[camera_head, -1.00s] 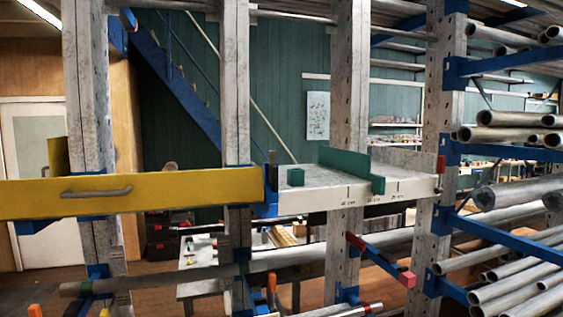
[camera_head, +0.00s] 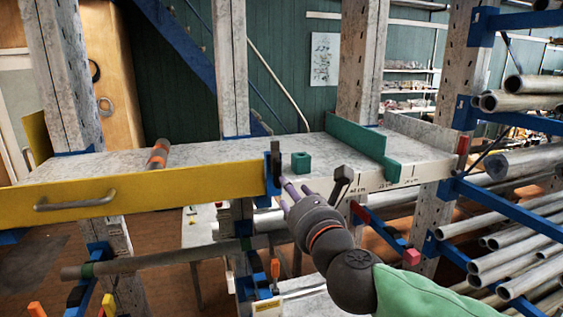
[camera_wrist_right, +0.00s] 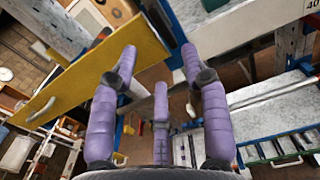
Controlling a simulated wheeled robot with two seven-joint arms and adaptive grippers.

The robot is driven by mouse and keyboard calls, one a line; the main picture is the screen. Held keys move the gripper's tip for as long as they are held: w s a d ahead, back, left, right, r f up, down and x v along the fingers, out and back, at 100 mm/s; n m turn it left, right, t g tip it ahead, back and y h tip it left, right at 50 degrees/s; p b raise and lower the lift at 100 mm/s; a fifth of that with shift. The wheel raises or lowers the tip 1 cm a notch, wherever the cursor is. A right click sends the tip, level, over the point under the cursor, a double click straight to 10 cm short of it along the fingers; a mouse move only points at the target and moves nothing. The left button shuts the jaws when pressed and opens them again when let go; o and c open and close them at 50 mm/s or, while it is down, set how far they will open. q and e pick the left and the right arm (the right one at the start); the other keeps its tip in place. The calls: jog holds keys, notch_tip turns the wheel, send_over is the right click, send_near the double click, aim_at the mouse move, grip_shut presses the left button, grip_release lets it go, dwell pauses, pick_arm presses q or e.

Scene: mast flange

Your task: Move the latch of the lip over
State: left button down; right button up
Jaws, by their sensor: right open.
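The yellow lip (camera_head: 150,193) runs along the shelf's front left, with a grey bar handle (camera_head: 75,201). A dark upright latch (camera_head: 275,165) stands at its right end, above a blue bracket. My right gripper (camera_head: 290,188) is just right of and slightly below the latch, its purple fingers pointing toward it. Contact cannot be told. In the right wrist view the gripper (camera_wrist_right: 160,62) is open, with nothing between its fingers; the yellow lip (camera_wrist_right: 85,70) lies beyond the left finger. My left gripper is not in view.
On the shelf (camera_head: 215,153) stand a green block (camera_head: 301,162), a green divider (camera_head: 357,143) and a short pipe with an orange band (camera_head: 159,154). Metal pipes (camera_head: 520,95) on blue arms fill the right side. A long pipe (camera_head: 165,259) lies below the lip.

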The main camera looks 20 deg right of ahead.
aim_at(277, 173)
jog(key=w, duration=1)
jog(key=shift+w+a, duration=0.25)
jog(key=shift+w, duration=0.05)
grip_shut()
